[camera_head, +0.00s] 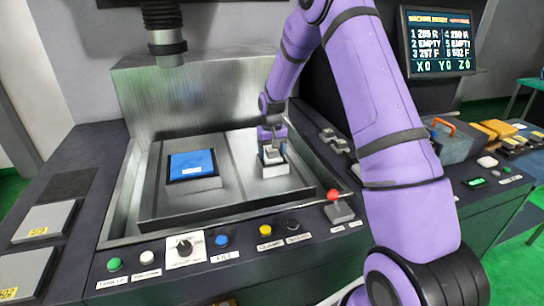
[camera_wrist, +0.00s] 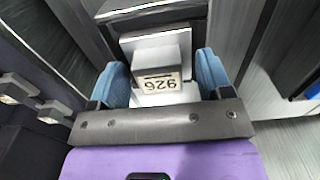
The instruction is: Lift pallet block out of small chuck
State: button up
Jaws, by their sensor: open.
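The pallet block (camera_wrist: 158,65) is a small grey-white block with an upside-down number label that reads like 926. It sits at the small chuck (camera_head: 274,171), a pale metal base on the right part of the machine table. My gripper (camera_wrist: 165,80) is open, with one blue fingertip on each side of the block. In the wrist view the fingers look apart from the block's sides; whether they touch cannot be told. In the head view my gripper (camera_head: 272,152) points down over the chuck and hides much of the block.
A larger chuck with a blue top (camera_head: 193,165) stands to the left on the machine table. The tank rim (camera_head: 120,205) surrounds the table. A red-knobbed lever (camera_head: 334,196) and a button panel (camera_head: 190,247) lie in front. The machine head (camera_head: 165,40) hangs above at the back left.

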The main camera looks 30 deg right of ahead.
jog(key=c, duration=1.3)
jog(key=shift+r, duration=0.1)
